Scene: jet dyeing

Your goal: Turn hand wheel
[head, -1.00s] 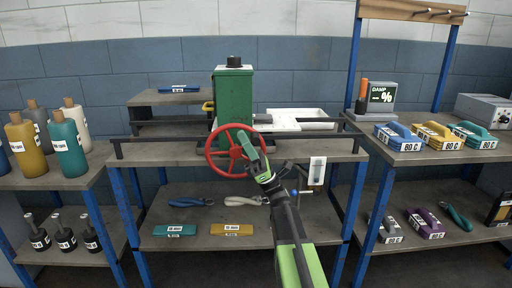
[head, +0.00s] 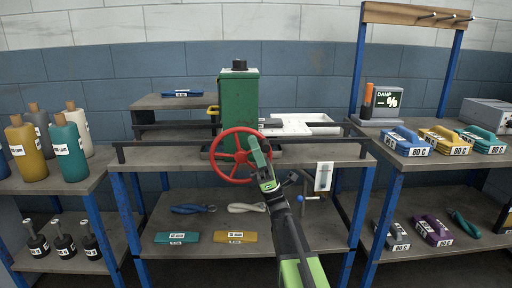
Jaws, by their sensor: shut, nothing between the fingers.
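The red hand wheel (head: 225,168) is on the front of the green box-shaped unit (head: 238,108) at the middle bench, with its face toward me. My gripper (head: 252,142) is shut and empty. In the head view its tip overlaps the wheel's right side, near the rim and a spoke. I cannot tell whether it touches the wheel. The gripper and forearm hide part of the wheel's right side.
A dark rail (head: 165,143) runs along the bench's front edge. A white tray (head: 300,124) lies right of the green unit. Bottles (head: 69,138) stand at left, and labelled irons (head: 403,143) at right. A lower shelf (head: 180,255) holds pliers and blocks.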

